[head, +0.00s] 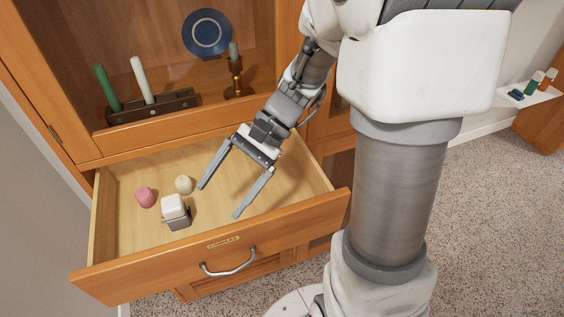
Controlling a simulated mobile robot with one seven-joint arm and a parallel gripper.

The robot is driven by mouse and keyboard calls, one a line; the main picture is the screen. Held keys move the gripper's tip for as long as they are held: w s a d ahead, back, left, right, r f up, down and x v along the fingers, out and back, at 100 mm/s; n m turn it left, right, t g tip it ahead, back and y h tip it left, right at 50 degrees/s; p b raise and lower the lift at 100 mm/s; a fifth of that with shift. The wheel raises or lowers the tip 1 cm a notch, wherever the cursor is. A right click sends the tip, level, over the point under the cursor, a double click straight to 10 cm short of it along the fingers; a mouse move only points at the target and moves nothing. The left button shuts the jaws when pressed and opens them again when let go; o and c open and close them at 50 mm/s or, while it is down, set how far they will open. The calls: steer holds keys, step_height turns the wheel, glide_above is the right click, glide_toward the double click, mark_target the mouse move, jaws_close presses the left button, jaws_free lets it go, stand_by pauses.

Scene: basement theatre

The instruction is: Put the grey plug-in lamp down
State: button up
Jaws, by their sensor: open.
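The grey plug-in lamp (175,212), a small block with a white top and a grey lower part, sits in the open drawer (120,243) near its front left. My gripper (218,203) is open above the drawer, to the right of the lamp. Its two fingers are spread wide with nothing between them, and they look apart from the lamp.
A pink candle (146,197) and a cream candle (184,185) lie behind the lamp. The drawer's right side is clear. On the shelf above are a dark holder (152,107) with candles, a blue plate (207,33) and a brass candlestick (236,78).

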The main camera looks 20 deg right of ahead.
steer(key=s+d+r+n+h, duration=0.1)
steer(key=s+r+n+t+h, duration=0.1)
steer(key=s+n+h, duration=0.1)
steer(key=s+d+r+n+t+h, duration=0.1)
steer(key=shift+s+d+r, duration=0.15)
steer(key=shift+d, duration=0.2)
steer(key=s+d+r+n+t+h, duration=0.2)
steer(key=d+r+n+t+h, duration=0.3)
steer(key=r+t, duration=0.1)
steer(key=shift+d+n, duration=0.3)
steer(key=shift+s+r+p, duration=0.15)
steer(key=shift+r+p, duration=0.6)
steer(key=shift+r, duration=0.1)
steer(key=shift+c, duration=0.2)
